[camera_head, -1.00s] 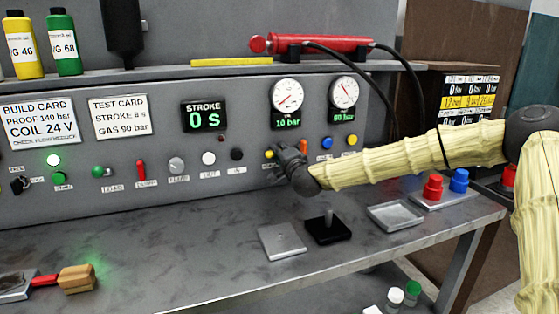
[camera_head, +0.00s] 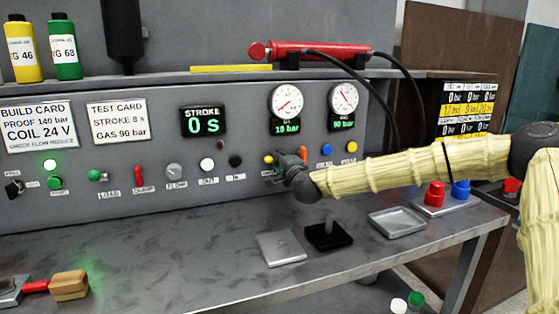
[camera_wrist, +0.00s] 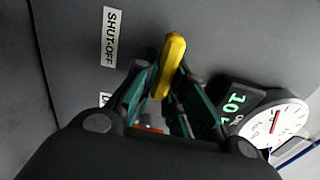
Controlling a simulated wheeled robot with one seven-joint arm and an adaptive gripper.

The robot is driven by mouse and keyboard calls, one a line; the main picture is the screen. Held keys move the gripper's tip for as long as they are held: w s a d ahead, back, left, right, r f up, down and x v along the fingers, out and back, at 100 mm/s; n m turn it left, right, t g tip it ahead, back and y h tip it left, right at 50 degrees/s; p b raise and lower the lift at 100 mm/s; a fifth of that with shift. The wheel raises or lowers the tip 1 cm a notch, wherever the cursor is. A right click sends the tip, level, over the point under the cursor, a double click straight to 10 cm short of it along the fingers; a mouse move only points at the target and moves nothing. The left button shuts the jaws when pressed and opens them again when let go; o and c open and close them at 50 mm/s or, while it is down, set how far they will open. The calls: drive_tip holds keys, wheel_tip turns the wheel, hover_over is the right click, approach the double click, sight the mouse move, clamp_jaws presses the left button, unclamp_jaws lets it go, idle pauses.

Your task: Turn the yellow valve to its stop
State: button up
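The yellow valve handle (camera_wrist: 171,62) is a small rounded lever in the wrist view, between my gripper's teal fingers. My gripper (camera_wrist: 168,82) has its fingers drawn in close on both sides of the lever and looks shut on it. The lever's far end sticks out past the fingertips. In the head view the yellow tip (camera_head: 268,159) shows just left of my gripper (camera_head: 283,162), which hides the rest of the valve. A SHUT-OFF label (camera_wrist: 110,37) is on the panel beside it.
Above the valve is a round gauge (camera_head: 286,101) with a 10 bar readout. A black block with a peg (camera_head: 328,236) and a metal plate (camera_head: 281,249) stand on the bench below.

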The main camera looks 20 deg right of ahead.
drive_tip(key=o, duration=0.4)
drive_tip(key=shift+d+f, duration=0.15)
drive_tip(key=shift+d, duration=0.05)
drive_tip(key=shift+a, duration=0.2)
drive_tip(key=s, duration=1.2)
drive_tip(key=shift+d, duration=0.25)
